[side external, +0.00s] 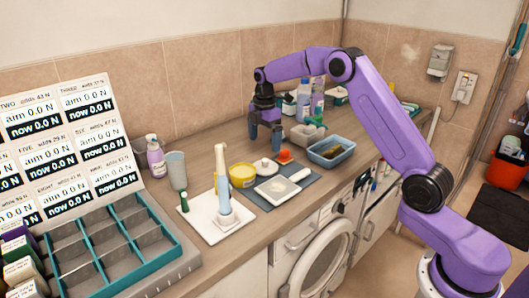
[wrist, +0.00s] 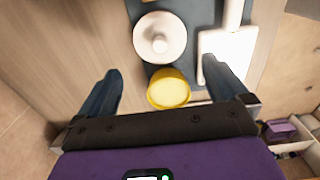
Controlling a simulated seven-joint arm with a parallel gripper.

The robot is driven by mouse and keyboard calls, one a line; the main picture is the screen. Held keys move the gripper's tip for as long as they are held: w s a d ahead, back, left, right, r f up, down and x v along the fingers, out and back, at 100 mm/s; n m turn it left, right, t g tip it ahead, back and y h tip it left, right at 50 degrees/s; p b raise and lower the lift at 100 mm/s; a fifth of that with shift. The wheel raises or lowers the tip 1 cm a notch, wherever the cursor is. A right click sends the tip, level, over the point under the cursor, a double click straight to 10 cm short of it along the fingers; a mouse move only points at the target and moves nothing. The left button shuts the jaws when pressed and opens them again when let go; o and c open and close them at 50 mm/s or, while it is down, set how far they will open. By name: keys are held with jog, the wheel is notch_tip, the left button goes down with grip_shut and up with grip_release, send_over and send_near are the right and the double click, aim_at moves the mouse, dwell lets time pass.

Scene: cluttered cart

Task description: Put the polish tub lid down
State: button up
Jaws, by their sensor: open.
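The polish tub lid, a round white disc with a small knob (side external: 265,168), lies knob-up at the left corner of a dark mat. It also shows in the wrist view (wrist: 172,51), beyond the fingertips. The yellow polish tub (side external: 242,176) stands just left of the lid, uncovered; in the wrist view the tub (wrist: 169,90) appears between the two fingers. My gripper (side external: 265,145) is open and empty, raised above the lid and tub; its spread fingers also frame the wrist view (wrist: 160,66). Nothing is between the fingers at their own height.
A blue tray (side external: 331,158) stands right, bottles (side external: 304,100) behind. A white board (side external: 205,218) with an upright item and a compartment box (side external: 170,251) are left. Bare counter lies behind the tub.

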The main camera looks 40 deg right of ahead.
jog(key=s+a+r+m, duration=0.1)
jog(key=s+a+r, duration=0.3)
jog(key=s+a, duration=0.5)
jog(key=s+a+r+m, duration=0.1)
jog(key=s+a+r, duration=0.2)
jog(key=s+a, duration=0.5)
jog(key=s+d+f+m, duration=0.1)
jog(key=s+d, duration=0.2)
jog(key=s, duration=1.1)
jog(key=s+d+f+m, duration=0.2)
jog(key=s+d, duration=0.1)
jog(key=s, duration=1.1)
jog(key=shift+d, duration=0.25)
